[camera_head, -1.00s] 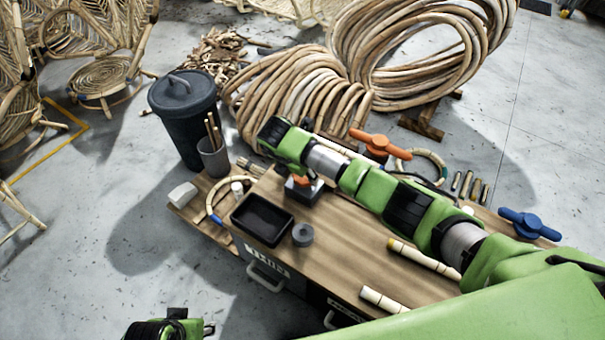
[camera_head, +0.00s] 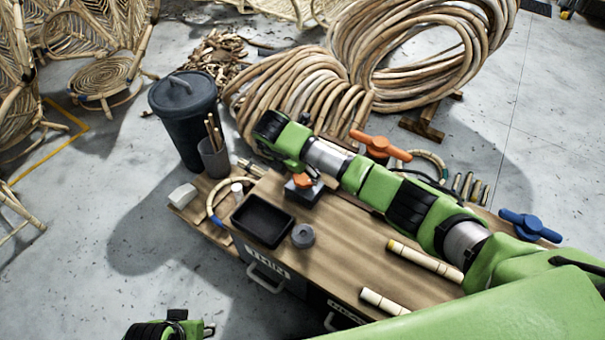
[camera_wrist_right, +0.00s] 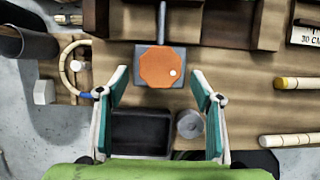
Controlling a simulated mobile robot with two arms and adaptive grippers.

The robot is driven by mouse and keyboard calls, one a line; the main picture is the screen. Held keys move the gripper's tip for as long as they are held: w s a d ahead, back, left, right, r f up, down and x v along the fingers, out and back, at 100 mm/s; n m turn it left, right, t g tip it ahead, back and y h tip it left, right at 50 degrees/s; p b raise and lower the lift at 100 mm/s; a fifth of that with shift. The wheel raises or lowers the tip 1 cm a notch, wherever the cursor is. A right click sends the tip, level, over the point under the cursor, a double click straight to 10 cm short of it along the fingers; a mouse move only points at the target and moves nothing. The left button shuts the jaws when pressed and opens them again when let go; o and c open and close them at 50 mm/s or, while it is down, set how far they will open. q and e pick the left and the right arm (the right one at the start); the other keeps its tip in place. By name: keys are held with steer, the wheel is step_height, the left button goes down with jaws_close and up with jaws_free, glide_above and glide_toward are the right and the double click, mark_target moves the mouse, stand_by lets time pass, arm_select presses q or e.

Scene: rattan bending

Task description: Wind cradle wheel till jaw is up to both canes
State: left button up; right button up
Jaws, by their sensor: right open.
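An orange octagonal wheel (camera_wrist_right: 161,68) with a white dot near its edge sits on a grey block (camera_wrist_right: 180,52) with a rod behind it. In the head view the same orange wheel (camera_head: 303,181) shows just below my right wrist. In the wrist view my right gripper (camera_wrist_right: 159,82) is open and empty, its teal and white fingers on either side just short of the wheel. The head view hides its fingertips. Two pale canes, one with a yellow end (camera_head: 425,260) and one plainer (camera_head: 384,302), lie to the right. Part of my left arm shows at bottom left; its jaws are unclear.
A black tray (camera_head: 263,238) and a grey roll (camera_head: 303,235) stand before the wheel. An orange winged handle (camera_head: 380,146) and a blue one (camera_head: 529,224) stand along the bench's back and right. A bin (camera_head: 184,125) and cane coils (camera_head: 300,95) stand behind.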

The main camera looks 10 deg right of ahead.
steer(key=v, duration=0.9)
steer(key=shift+s+d, duration=0.1)
